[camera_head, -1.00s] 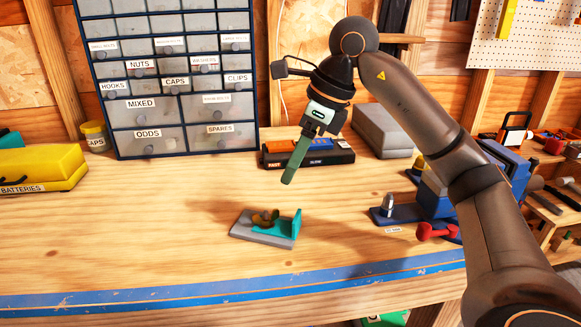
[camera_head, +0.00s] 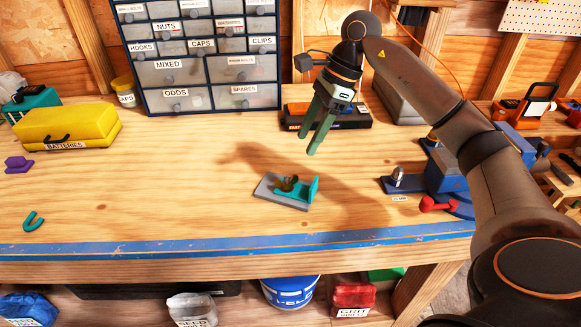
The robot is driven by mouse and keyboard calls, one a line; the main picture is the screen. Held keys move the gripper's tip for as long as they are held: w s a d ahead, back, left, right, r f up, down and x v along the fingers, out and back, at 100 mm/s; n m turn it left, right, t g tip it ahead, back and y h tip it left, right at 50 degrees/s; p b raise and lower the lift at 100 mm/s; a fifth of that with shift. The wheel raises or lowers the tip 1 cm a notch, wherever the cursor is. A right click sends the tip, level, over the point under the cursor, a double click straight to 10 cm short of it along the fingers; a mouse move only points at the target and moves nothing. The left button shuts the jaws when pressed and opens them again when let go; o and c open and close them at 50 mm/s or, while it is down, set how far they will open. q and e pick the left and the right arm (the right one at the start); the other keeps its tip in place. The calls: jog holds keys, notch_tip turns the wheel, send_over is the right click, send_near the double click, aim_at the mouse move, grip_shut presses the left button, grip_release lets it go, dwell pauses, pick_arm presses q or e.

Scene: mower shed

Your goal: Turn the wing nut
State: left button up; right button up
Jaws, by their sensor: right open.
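The wing nut (camera_head: 287,183) is a small dark brass piece on a grey plate (camera_head: 268,190) with a teal bracket (camera_head: 312,190), lying on the workbench near its middle. Part of the nut's lower side is hidden by the bracket. My right gripper (camera_head: 310,143) has green fingers and points down, above and behind the plate in the picture. Its fingers are apart with nothing between them. It does not touch the wing nut. My left gripper is not in view.
A blue vise (camera_head: 450,170) with a red handle stands to the right. A charger (camera_head: 350,116) sits behind the gripper, near the drawer cabinet (camera_head: 205,60). A yellow batteries case (camera_head: 66,127), a purple piece (camera_head: 18,164) and a teal hook (camera_head: 33,222) lie left. Bench between is clear.

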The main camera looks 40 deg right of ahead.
aim_at(290, 181)
jog(key=p+x, duration=0.1)
jog(key=x, duration=1)
jog(key=shift+c, duration=0.3)
jog(key=shift+d, duration=0.1)
grip_shut()
